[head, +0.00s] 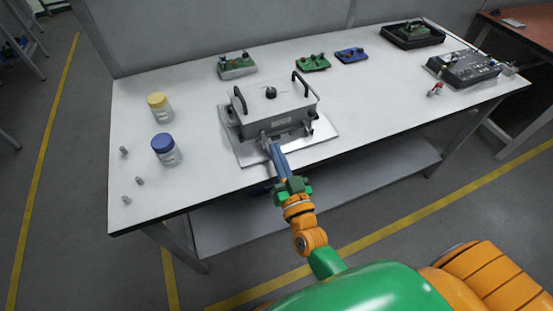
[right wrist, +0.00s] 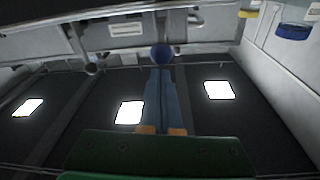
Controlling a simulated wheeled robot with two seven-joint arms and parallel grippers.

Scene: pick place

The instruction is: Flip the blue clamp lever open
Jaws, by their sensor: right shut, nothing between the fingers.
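A grey metal box (head: 273,108) with two black handles sits on a metal plate on the white table. Two clamps are on its front side. The right one (head: 310,129) has a dark knob, which shows in the right wrist view (right wrist: 91,68). A blue ball knob (right wrist: 162,53), apparently the blue clamp lever's end, is right at my fingertips in the right wrist view; I cannot tell whether they touch. My right gripper (head: 270,148), with blue fingers, is shut and empty at the box's front left clamp and hides the lever in the head view. My left gripper is out of view.
A yellow-capped jar (head: 159,106) and a blue-capped jar (head: 166,150) stand left of the box, with several small metal pieces. Circuit boards (head: 313,63) lie behind it. A black device (head: 464,69) stands at the right. The table's front edge is close to my gripper.

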